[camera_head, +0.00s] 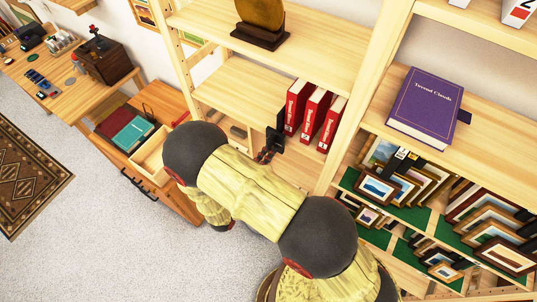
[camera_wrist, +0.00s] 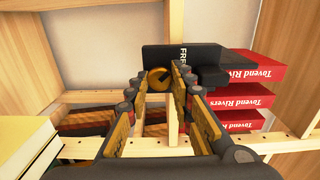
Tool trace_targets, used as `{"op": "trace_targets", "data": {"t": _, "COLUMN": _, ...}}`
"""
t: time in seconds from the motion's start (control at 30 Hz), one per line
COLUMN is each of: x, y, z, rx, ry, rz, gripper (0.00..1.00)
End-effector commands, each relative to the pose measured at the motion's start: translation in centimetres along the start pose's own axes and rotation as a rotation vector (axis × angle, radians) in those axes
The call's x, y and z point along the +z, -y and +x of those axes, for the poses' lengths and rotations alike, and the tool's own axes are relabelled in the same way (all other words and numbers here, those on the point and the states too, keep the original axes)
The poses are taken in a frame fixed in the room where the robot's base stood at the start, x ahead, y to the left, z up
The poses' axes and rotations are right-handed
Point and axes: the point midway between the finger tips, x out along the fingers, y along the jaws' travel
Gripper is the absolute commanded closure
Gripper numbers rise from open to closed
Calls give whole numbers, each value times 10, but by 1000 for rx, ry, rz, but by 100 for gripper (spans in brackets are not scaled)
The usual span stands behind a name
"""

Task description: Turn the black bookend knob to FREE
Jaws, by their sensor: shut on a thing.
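The black bookend (camera_wrist: 210,57) stands upright against the red books in the wrist view, with white lettering reading "FRE", partly cut off by my finger. Its round yellow knob (camera_wrist: 158,77) shows a dark mark on its face. My gripper (camera_wrist: 157,86) has its fingertips on either side of the knob and is shut on it. In the head view the bookend (camera_head: 281,127) is a small dark shape on the shelf left of the books, with my gripper (camera_head: 267,153) right at it. The knob is hidden there.
Several red books (camera_head: 312,113) stand right of the bookend; their spines (camera_wrist: 248,98) are close to my gripper. Wooden shelf boards and posts surround it. A yellow-covered book (camera_wrist: 25,150) is at lower left in the wrist view. A purple book (camera_head: 426,105) lies on the right shelf.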

Motion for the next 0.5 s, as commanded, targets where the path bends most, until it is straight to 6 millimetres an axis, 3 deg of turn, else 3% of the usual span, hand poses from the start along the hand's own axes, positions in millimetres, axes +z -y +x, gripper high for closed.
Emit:
{"op": "trace_targets", "data": {"t": 0.17, "x": 0, "y": -1, "z": 0, "rx": 2, "ry": 0, "rz": -2, "gripper": 100}}
{"op": "trace_targets", "data": {"t": 0.2, "x": 0, "y": -1, "z": 0, "rx": 2, "ry": 0, "rz": -2, "gripper": 75}}
{"op": "trace_targets", "data": {"t": 0.5, "x": 0, "y": -1, "z": 0, "rx": 1, "ry": 0, "rz": 0, "gripper": 58}}
